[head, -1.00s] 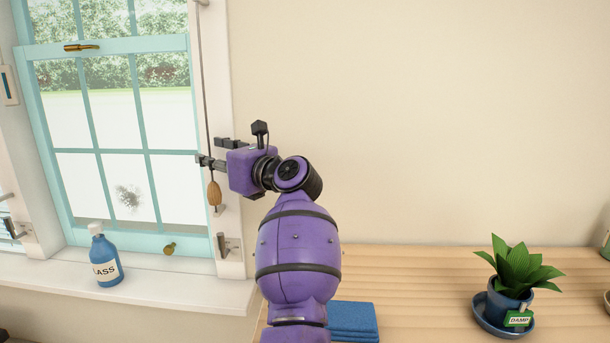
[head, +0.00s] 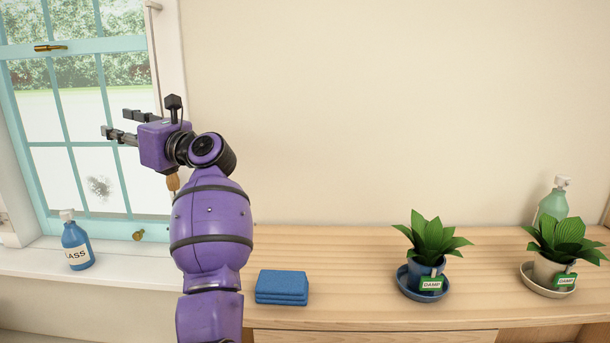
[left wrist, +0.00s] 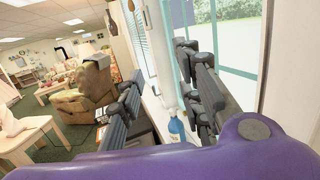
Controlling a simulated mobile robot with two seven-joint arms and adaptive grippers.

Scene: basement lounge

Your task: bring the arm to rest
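My left arm, purple with dark bands, rises in the middle left of the head view. Its left gripper (head: 116,123) points left, in front of the window, with its two dark fingers apart and nothing between them. The left wrist view also shows the fingers spread on either side of an empty gap (left wrist: 160,90). A wooden cord pull (head: 173,183) hangs just below the gripper body, partly hidden; I cannot tell whether they touch. My right gripper is not in view.
Folded blue cloths (head: 282,287) lie on the wooden counter (head: 345,265), right of my arm. Two potted plants (head: 430,240) (head: 565,240) and a green bottle (head: 553,203) stand further right. The wall above is clear.

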